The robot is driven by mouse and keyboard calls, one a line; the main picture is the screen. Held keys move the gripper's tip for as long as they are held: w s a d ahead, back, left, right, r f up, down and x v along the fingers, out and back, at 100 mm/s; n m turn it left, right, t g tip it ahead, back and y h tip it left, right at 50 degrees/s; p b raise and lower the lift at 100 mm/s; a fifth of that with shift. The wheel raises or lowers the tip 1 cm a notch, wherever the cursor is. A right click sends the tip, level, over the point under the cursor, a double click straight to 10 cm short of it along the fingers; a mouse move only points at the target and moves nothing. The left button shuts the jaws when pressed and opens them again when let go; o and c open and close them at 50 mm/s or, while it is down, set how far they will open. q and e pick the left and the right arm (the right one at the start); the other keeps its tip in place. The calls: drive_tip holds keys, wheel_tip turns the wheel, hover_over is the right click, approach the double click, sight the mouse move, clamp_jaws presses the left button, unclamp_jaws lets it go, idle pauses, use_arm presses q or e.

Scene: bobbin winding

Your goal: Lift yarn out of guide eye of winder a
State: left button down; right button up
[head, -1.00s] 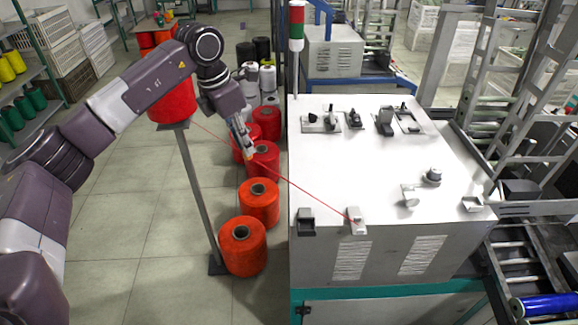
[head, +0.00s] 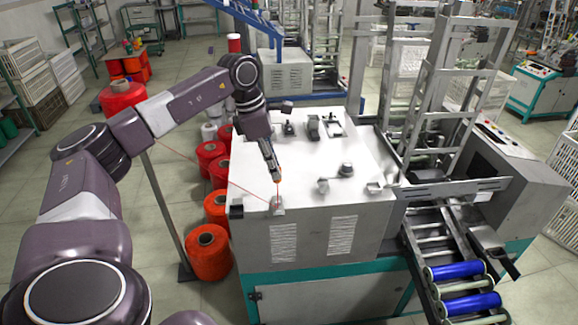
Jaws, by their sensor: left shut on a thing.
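The winder's white-topped cabinet (head: 330,215) stands in the middle of the head view. A small guide eye block (head: 278,206) sits at its front edge. Red yarn (head: 240,188) runs from a red cone on a stand (head: 122,98) across to the guide eye. My left gripper (head: 277,178) is just above the guide eye, pointing down. It is shut on the yarn, and a short red strand shows between the fingertips and the eye. Whether the yarn is inside the eye is too small to tell. My right gripper is not in view.
A dark block (head: 236,212) sits left of the guide eye, and small fittings (head: 346,170) stand on the cabinet top. Red cones (head: 209,252) line the floor at left. A roller conveyor with blue bobbins (head: 458,270) is at right.

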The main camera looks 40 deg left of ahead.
use_arm(q)
drive_tip(key=shift+w+a+f+b, duration=0.1)
drive_tip(key=shift+f+b, duration=0.25)
drive_tip(key=shift+f, duration=0.1)
drive_tip(key=shift+w+a+f+b, duration=0.1)
drive_tip(key=shift+f+b, duration=0.2)
drive_tip(key=shift+f, duration=0.15)
wheel_tip(320, 180, down, 5)
drive_tip(key=b, duration=0.4)
drive_tip(key=shift+s+d+f, duration=0.15)
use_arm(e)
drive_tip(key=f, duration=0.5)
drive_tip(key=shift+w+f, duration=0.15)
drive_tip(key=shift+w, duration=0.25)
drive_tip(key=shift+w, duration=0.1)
use_arm(q)
drive_tip(key=shift+f, duration=0.2)
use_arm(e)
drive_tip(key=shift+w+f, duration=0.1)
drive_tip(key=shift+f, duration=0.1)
use_arm(q)
drive_tip(key=shift+f+b, duration=1.45)
drive_tip(key=shift+f, duration=0.3)
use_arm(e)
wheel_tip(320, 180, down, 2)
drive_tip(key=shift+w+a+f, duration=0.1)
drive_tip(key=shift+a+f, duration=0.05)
